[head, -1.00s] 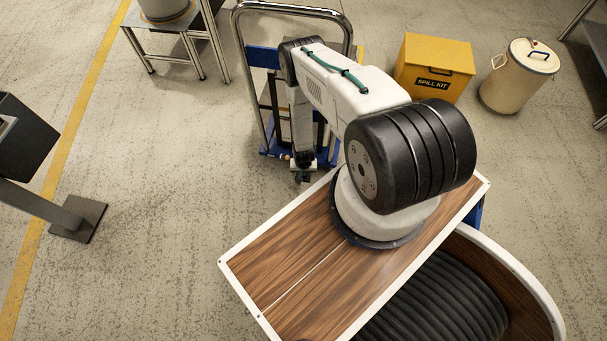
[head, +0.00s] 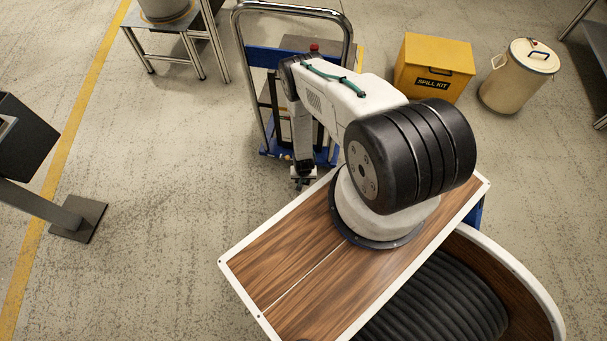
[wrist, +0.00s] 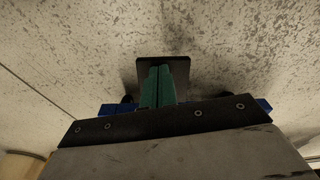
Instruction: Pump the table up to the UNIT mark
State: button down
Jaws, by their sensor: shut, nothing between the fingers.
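The lift table with a blue base (head: 268,152) and chrome handle frame (head: 239,70) stands beyond my arm. Part of its grey-brown top (head: 297,43) shows, with a small red item (head: 314,48) on it. My gripper (head: 303,184) points down at the table's near side. In the wrist view, my gripper's green fingers (wrist: 157,86) are shut together and empty over a dark flat plate (wrist: 182,72), which looks like a foot pedal. I cannot tell whether they touch. Blue base parts (wrist: 264,104) show on either side. The UNIT mark cannot be made out.
A yellow spill kit box (head: 432,62) and a cream lidded bin (head: 518,78) stand at the right. A metal stand with a drum (head: 165,10) is at the back left. A dark post with a foot plate (head: 80,219) stands left. The floor between is clear.

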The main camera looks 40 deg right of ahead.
jog(key=shift+s+a+r, duration=0.25)
jog(key=shift+s+a, duration=0.2)
jog(key=shift+s, duration=0.1)
notch_tip(320, 180, up, 8)
jog(key=shift+s+a+f, duration=0.15)
jog(key=shift+s+a, duration=0.1)
jog(key=shift+s, duration=0.05)
dwell(0.4)
